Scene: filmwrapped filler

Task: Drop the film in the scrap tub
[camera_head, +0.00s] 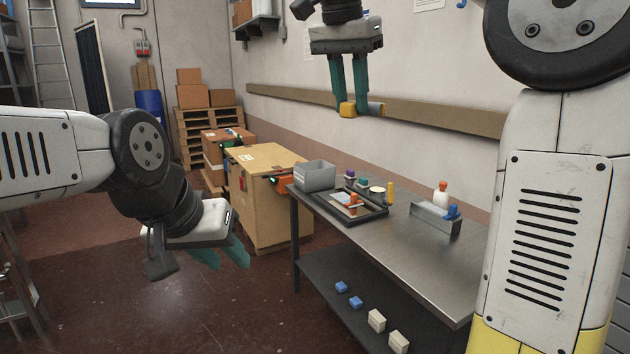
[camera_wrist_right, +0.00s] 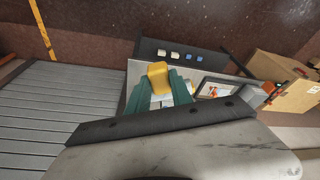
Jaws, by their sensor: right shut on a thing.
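My right gripper (camera_head: 348,101) points down in the air, high above the table, in the head view. It is shut on a yellow block-like thing (camera_head: 347,110) with a grey-and-yellow part beside it; the yellow part also shows between the fingers in the right wrist view (camera_wrist_right: 158,76). I cannot make out clear film on it. A grey open tub (camera_head: 316,178), perhaps the scrap tub, stands at the table's far left end; its inside is mostly hidden. My left gripper (camera_head: 227,257) hangs open and empty left of the table.
The metal table (camera_head: 425,245) holds a dark tray (camera_head: 375,215) with small items, a grey holder (camera_head: 435,222) and a white bottle (camera_head: 440,194). Several small blocks lie on the lower shelf (camera_head: 350,300). Large cardboard boxes (camera_head: 262,200) stand beyond the table's left end.

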